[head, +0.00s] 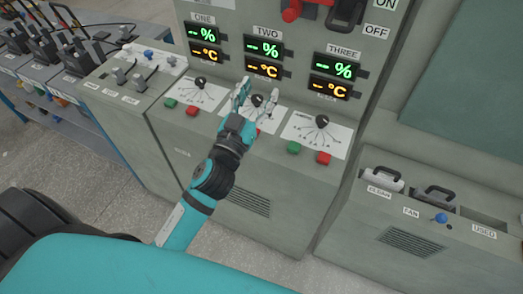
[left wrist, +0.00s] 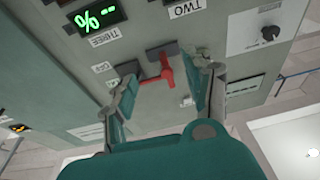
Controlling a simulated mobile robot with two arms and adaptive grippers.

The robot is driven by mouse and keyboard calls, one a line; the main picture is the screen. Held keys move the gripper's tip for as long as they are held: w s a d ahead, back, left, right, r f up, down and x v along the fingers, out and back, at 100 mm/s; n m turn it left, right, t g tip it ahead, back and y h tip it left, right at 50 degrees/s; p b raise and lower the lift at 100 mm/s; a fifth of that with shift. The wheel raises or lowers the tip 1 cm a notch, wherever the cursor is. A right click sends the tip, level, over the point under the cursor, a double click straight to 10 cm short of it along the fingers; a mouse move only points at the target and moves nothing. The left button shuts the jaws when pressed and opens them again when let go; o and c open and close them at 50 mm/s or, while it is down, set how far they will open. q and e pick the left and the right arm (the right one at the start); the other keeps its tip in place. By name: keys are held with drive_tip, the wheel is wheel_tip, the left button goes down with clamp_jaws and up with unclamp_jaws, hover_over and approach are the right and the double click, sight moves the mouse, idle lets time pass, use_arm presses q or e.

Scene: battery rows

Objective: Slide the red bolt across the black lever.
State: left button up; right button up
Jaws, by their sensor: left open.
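The red bolt (head: 292,12) is at the top edge of the head view, on the grey panel above the displays. The black lever (head: 345,12) is to its right, beside the ON and OFF labels; its top is cut off. My left gripper (head: 256,96) is open and empty, in front of the panel, below and left of the bolt in the picture. In the left wrist view, the red bolt (left wrist: 164,72) shows between the two spread fingers, apart from them. The black lever (left wrist: 127,68) is partly behind the left finger there. My right gripper is not in view.
Three displays (head: 263,59) and knobs with green and red buttons (head: 323,158) cover the cabinet. A lower cabinet at right holds black-handled batteries (head: 440,196) and a blue knob (head: 441,218). Battery units (head: 80,58) line the left. Grey floor (head: 80,160) is open in front.

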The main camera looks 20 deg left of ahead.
use_arm(q)
drive_tip(key=s+d+f+g+p, duration=0.1)
drive_tip(key=s+f+g+p, duration=0.1)
drive_tip(key=f, duration=0.5)
drive_tip(key=s+d+f+m+g+p, duration=0.1)
drive_tip(key=s+d+f+g+p, duration=0.1)
drive_tip(key=f, duration=0.5)
drive_tip(key=shift+s+f+g+p, duration=0.2)
drive_tip(key=shift+s+g+p, duration=0.2)
drive_tip(key=shift+s+g, duration=0.55)
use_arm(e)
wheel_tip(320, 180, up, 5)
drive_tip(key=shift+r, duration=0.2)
use_arm(q)
drive_tip(key=shift+w+g, duration=0.25)
